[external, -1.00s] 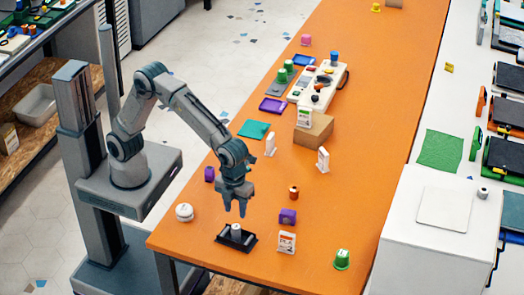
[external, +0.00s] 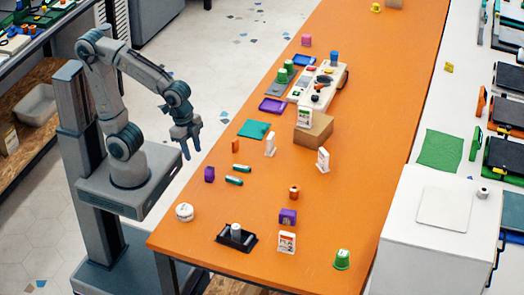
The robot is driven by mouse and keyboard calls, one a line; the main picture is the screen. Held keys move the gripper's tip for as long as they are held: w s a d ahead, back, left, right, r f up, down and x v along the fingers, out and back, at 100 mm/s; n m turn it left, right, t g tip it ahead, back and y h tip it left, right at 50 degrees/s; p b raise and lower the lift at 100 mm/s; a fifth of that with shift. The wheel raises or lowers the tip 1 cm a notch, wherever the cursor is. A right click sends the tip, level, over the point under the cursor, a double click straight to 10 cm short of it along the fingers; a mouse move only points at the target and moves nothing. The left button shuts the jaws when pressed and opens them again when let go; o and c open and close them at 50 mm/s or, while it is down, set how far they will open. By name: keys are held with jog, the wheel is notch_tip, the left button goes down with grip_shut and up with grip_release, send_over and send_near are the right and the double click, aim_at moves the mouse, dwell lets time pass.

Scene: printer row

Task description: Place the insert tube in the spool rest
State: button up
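The insert tube appears to be the short pale grey cylinder (external: 236,230) standing upright at the black spool rest (external: 250,243), near the front left of the orange table. It seems to sit within the rest, between its raised sides; its lower end is hidden. My gripper (external: 191,156) is well away from it, up and to the left, beside the table's left edge. Its fingers point down and are apart, with nothing between them.
A white round item (external: 184,212) lies left of the rest. The table's middle right is clear.

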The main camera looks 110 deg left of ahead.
jog(key=s+n, duration=0.1)
jog(key=s+a+f+n, duration=0.1)
jog(key=s, duration=0.1)
jog(key=s+f+n, duration=0.1)
jog(key=shift+s+a, duration=0.15)
jog(key=shift+a, duration=0.05)
